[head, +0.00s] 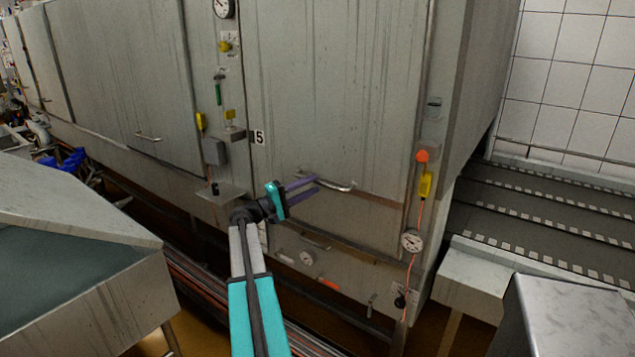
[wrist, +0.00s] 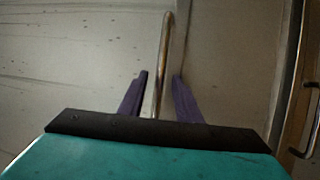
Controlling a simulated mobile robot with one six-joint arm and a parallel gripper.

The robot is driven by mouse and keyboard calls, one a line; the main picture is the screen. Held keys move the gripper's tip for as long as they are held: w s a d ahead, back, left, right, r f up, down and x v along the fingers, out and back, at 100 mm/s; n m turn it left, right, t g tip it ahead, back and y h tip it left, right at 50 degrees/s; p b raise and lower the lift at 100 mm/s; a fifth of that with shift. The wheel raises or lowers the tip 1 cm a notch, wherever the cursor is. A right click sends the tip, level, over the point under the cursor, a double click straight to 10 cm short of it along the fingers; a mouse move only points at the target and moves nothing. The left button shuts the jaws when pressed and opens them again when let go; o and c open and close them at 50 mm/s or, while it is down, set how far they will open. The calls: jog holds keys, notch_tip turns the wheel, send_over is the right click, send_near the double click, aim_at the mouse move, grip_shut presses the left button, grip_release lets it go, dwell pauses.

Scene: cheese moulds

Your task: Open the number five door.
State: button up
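The number five door (head: 320,95) is a large grey metal panel, marked by a small "5" plate (head: 259,137) at its left edge. It looks shut. Its metal bar handle (head: 335,184) sits low on the door. My gripper (head: 309,186) is at the left part of the handle with its purple fingers pointing towards it. In the wrist view the handle (wrist: 164,60) runs between the two open fingers (wrist: 161,76), with a gap visible on each side. Whether the handle lies fully at fingertip depth is hard to tell.
Another door with a handle (head: 148,138) is to the left. A small shelf (head: 218,192) juts out left of my gripper. A gauge (head: 411,240) and an orange cable hang on the right. A grey table (head: 75,285) stands at front left, steps (head: 545,215) at right.

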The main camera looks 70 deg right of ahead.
aim_at(317, 183)
jog(key=shift+x, duration=1.8)
grip_shut()
jog(key=shift+a, duration=0.15)
